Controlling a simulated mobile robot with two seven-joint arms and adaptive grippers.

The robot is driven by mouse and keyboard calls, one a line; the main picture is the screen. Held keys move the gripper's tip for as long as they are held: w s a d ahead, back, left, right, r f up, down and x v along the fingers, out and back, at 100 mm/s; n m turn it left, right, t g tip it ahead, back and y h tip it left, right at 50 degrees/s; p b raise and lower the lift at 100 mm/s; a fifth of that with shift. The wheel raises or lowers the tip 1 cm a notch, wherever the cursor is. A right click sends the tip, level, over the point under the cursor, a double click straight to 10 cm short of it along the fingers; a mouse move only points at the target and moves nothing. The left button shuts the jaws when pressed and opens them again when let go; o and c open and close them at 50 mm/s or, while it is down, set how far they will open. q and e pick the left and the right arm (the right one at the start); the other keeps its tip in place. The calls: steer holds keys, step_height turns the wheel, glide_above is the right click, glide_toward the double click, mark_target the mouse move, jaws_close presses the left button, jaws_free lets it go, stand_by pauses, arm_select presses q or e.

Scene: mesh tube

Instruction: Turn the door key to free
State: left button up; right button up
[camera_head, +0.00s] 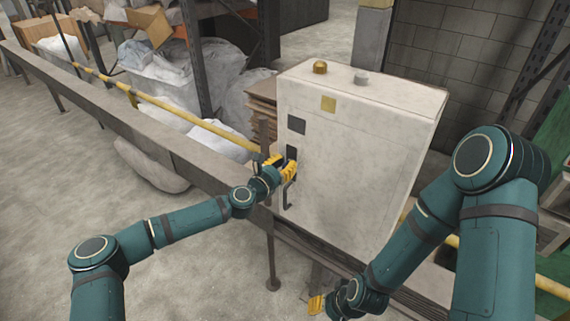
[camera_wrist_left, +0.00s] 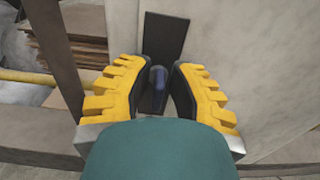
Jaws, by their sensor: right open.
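A pale cabinet (camera_head: 355,150) with a closed front stands behind the rail. A dark plate (camera_head: 291,152) is on its left front edge; it also shows in the left wrist view (camera_wrist_left: 165,35). A dark blue-grey piece, apparently the key (camera_wrist_left: 158,76), stands out in front of the plate. My left gripper (camera_head: 282,165) is at the plate. In the left wrist view its yellow fingers (camera_wrist_left: 162,68) are open on either side of the key, with a gap visible. My right gripper (camera_head: 316,304) is open and empty, low in front of the cabinet.
A dark bent handle (camera_head: 289,192) sits just below my left gripper. A grey rail (camera_head: 150,140) and a yellow pipe (camera_head: 185,112) run past the cabinet's left side. Wrapped bags (camera_head: 165,70) lie behind. The floor at front left is clear.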

arm_select(q)
jaws_close()
steer(key=shift+f+m+b, duration=0.1)
steer(key=shift+m+b, duration=0.7)
steer(key=shift+b, duration=0.15)
steer(key=shift+s+d+f+m+b, duration=0.15)
steer(key=shift+m+b, duration=1.9)
steer(key=shift+m, duration=0.65)
steer(key=shift+s+d+f+m+b, duration=0.1)
steer(key=shift+d+f+m+b, duration=0.1)
steer(key=shift+m+b, duration=2.2)
steer(key=shift+s+d+f+m+b, duration=0.15)
steer(key=shift+m+b, duration=1.6)
steer(key=shift+m, duration=1.25)
arm_select(e)
step_height(320, 180, down, 14)
steer(key=s, duration=0.1)
steer(key=shift+a+f, duration=0.15)
